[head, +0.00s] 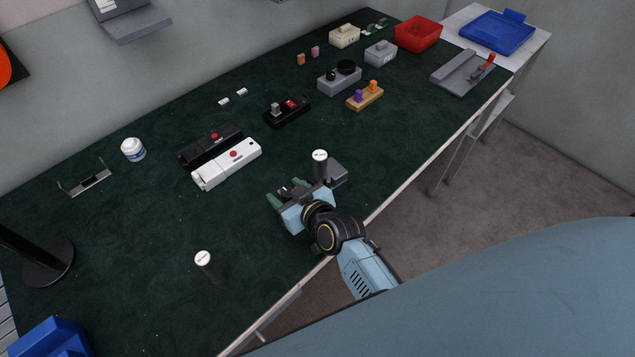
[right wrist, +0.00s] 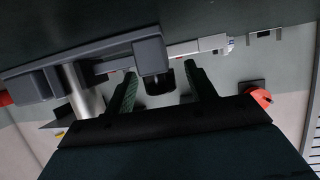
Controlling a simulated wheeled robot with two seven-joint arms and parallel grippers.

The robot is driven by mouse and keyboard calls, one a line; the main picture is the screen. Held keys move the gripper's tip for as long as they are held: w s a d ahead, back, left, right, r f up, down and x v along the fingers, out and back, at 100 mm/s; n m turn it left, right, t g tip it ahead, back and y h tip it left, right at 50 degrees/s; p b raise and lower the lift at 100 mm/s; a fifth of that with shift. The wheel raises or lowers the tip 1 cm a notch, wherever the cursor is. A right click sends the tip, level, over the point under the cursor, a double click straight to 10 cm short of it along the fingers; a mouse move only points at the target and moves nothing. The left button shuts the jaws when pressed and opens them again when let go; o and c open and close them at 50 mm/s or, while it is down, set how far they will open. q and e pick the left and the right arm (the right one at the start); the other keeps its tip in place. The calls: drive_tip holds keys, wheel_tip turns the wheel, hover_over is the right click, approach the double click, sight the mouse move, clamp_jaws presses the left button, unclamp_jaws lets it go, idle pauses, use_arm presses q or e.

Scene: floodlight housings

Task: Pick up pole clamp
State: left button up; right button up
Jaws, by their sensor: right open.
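My right gripper (head: 286,191) is open low over the near edge of the green table. In the right wrist view its two green fingers (right wrist: 160,70) stand apart, with a dark grey block (right wrist: 150,55) and a black piece below it showing between them. This grey piece appears to be the pole clamp; in the head view it is mostly hidden by the gripper. I cannot tell whether the fingers touch it. A dark post with a white cap (head: 320,165) and a grey block (head: 338,174) stand just beyond the gripper. My left gripper is not in view.
A white housing (head: 227,165) and a black housing (head: 210,146) lie left of the gripper. Another white-capped post (head: 204,261) stands nearer. A red bin (head: 417,34) and blue tray (head: 497,32) are far right.

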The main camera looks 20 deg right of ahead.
drive_tip(key=shift+c, duration=0.4)
drive_tip(key=shift+r, duration=0.1)
clamp_jaws()
